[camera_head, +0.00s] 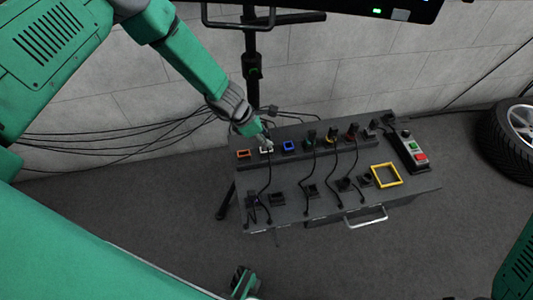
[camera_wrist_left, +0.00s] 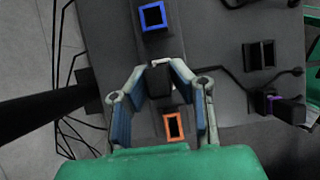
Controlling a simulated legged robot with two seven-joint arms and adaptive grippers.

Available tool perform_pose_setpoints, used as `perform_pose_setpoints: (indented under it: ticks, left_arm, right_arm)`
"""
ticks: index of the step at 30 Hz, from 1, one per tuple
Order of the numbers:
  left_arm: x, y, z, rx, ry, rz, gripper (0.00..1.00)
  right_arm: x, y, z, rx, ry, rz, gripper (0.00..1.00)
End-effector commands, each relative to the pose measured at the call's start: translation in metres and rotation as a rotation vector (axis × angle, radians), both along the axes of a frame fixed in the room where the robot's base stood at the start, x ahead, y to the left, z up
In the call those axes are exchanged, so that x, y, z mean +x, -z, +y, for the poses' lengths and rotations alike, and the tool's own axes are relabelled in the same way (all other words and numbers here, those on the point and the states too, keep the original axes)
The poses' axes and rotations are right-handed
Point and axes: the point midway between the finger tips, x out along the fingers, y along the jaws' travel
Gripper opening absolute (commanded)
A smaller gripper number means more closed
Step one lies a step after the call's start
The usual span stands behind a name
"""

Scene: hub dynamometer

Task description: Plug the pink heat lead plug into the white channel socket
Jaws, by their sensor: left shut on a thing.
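My left gripper (camera_head: 262,139) reaches down over the back row of sockets on the grey bench box. In the left wrist view the fingers of the gripper (camera_wrist_left: 160,88) are closed around a dark plug body (camera_wrist_left: 159,82). No pink shows on that plug from here. The white channel socket (camera_head: 266,149) lies right under the fingertips. In the left wrist view only part of its white rim (camera_wrist_left: 181,68) shows beside the plug. I cannot tell how deep the plug sits in the socket. A dark lead runs from there toward the front row.
An orange socket (camera_head: 243,154) and a blue socket (camera_head: 289,146) flank the white one. Several plugs with leads stand farther right. A purple-marked plug (camera_wrist_left: 278,104) sits in a front holder. A yellow frame (camera_head: 386,175) and a button box (camera_head: 409,150) are at the right.

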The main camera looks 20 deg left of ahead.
Motion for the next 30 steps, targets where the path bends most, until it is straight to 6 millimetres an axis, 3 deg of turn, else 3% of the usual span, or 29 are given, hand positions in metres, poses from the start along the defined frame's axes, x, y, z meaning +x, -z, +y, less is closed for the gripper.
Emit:
perform_pose_setpoints:
  ticks: [24,25,27,30]
  left_arm:
    - [0.0,0.02,0.0,0.0,0.0,0.0,0.0]
    - [0.0,0.02,0.0,0.0,0.0,0.0,0.21]
    - [0.0,0.02,0.0,0.0,0.0,0.0,0.42]
    - [0.0,0.02,0.0,0.0,0.0,0.0,0.42]
  right_arm:
    - [0.0,0.015,0.0,0.0,0.0,0.0,0.4]
    - [0.0,0.015,0.0,0.0,0.0,0.0,0.4]
    - [0.0,0.015,0.0,0.0,0.0,0.0,0.4]
    - [0.0,0.015,0.0,0.0,0.0,0.0,0.4]
